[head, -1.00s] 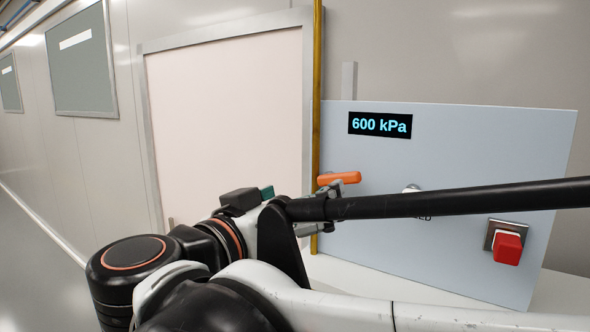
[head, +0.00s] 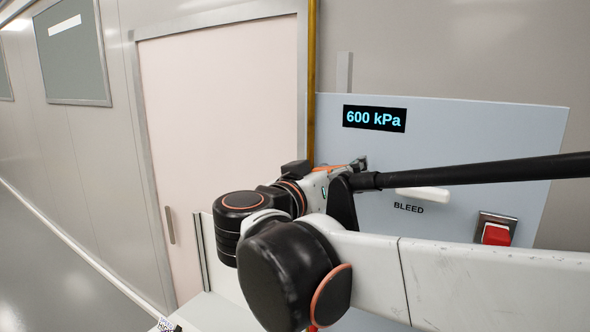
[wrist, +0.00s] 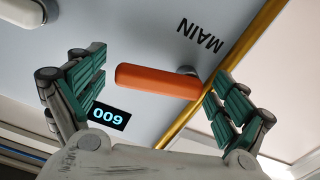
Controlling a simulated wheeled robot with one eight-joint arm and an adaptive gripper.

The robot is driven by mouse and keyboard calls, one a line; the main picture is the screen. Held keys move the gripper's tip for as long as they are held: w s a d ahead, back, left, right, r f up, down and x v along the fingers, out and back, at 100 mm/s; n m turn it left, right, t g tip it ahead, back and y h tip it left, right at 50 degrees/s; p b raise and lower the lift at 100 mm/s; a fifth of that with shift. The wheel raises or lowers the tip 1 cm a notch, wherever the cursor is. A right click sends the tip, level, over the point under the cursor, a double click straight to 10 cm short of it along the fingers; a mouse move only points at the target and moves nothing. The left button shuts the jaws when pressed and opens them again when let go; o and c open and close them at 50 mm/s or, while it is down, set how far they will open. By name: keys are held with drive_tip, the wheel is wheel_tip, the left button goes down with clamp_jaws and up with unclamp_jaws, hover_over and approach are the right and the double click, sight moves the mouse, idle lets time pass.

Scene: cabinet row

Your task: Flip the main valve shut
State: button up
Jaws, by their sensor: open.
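The main valve's orange lever (wrist: 155,80) lies at an angle to the yellow pipe in the wrist view, near the MAIN label (wrist: 200,36). Its pivot end is by the right-hand finger, beside the pipe. My gripper (wrist: 160,76) is open, with green-padded fingers on either side of the lever. The right-hand finger appears close to the pivot end; I cannot tell whether it touches. In the head view my arm hides most of the valve, and only a sliver of orange (head: 334,168) shows by my gripper.
The panel's display (head: 374,118) reads 600 kPa. A white BLEED handle (head: 423,193) and a red switch (head: 495,234) sit to the right on the panel. The yellow pipe (head: 311,80) runs up the panel's left edge, beside a pale door (head: 225,110).

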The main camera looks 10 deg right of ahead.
drive_tip(key=shift+w, duration=0.1)
drive_tip(key=c, duration=1.5)
drive_tip(key=shift+d+f+m+b, duration=0.1)
drive_tip(key=shift+f+m+b, duration=0.1)
drive_tip(key=shift+m, duration=0.55)
drive_tip(key=shift+f+m+b, duration=0.2)
drive_tip(key=shift+m, duration=0.55)
drive_tip(key=o, duration=1.5)
drive_tip(key=v, duration=1.2)
